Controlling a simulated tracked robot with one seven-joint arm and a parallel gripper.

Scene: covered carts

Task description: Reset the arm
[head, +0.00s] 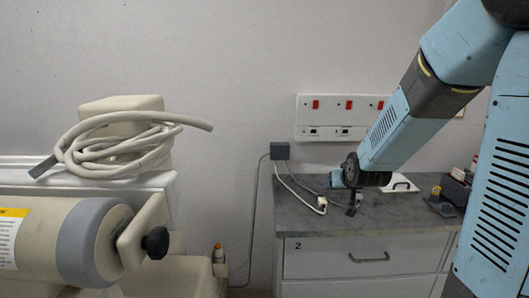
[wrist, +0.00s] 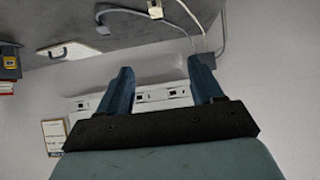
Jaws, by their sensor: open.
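My gripper (head: 350,195) hangs from my blue arm on the right of the head view, in front of and over the grey countertop (head: 318,222). In the wrist view my gripper (wrist: 162,72) shows two dark blue fingers spread wide apart, with nothing held between them. The wrist view appears upside down, with the countertop (wrist: 120,20) at the top and the wall below. In the head view the fingers are small and partly dark, so whether they touch the counter cannot be told.
A white drawer cabinet (head: 320,258) carries the countertop. White cables and a plug (head: 321,204) lie left of my gripper. A dark box of small items (head: 453,190) stands at right. A socket panel (head: 335,118) is on the wall. A machine with a coiled hose (head: 120,150) stands left.

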